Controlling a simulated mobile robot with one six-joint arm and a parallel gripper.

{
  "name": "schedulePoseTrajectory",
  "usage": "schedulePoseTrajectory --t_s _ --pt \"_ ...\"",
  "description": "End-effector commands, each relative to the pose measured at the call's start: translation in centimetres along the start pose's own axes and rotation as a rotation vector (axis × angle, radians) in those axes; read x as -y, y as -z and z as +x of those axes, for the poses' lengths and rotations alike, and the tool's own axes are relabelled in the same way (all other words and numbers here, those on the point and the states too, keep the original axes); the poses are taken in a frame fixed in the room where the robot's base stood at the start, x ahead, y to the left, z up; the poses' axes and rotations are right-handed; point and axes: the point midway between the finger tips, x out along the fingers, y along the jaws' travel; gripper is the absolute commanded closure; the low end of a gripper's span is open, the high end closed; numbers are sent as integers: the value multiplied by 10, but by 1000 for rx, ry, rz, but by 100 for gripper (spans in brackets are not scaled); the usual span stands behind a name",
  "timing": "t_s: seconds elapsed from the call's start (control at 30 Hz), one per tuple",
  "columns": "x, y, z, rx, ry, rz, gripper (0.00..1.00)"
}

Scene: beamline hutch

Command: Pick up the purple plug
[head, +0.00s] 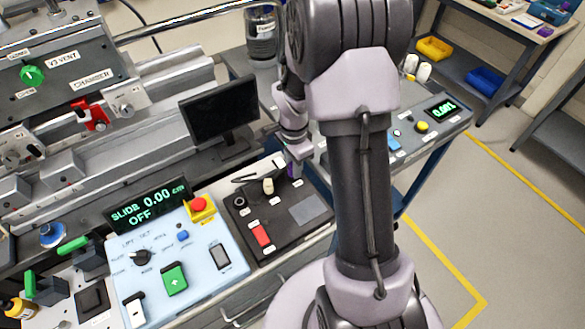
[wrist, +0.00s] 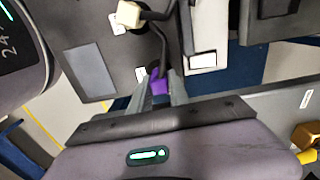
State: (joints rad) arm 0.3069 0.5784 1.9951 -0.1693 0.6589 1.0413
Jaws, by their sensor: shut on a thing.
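The purple plug (wrist: 158,87) sits between the two fingers of my gripper (wrist: 160,82) in the wrist view, and the fingers are shut on it. In the head view, a small part of the purple plug (head: 293,171) shows below my gripper (head: 297,160), at the back right edge of the dark panel. A dark cable runs up from near the plug in the wrist view. The plug's far end is hidden, so I cannot tell whether it touches the surface.
The dark panel (head: 305,211) carries a cream connector (head: 268,186) and a red switch (head: 261,235). A pale blue control box (head: 206,262) stands to its left. A monitor (head: 220,108) stands behind. Another panel with a green readout (head: 440,107) is at the right.

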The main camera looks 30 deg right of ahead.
Motion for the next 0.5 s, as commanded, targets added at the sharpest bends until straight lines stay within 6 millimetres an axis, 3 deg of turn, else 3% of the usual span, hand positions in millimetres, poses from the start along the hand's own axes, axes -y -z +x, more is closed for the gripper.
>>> schedulePoseTrajectory --t_s 0.17,0.43,0.5 --pt "0 0 -4 0 0 0 100" --pt "1 0 -40 -1 2 -1 100" --pt "-13 0 -39 0 -1 1 100"
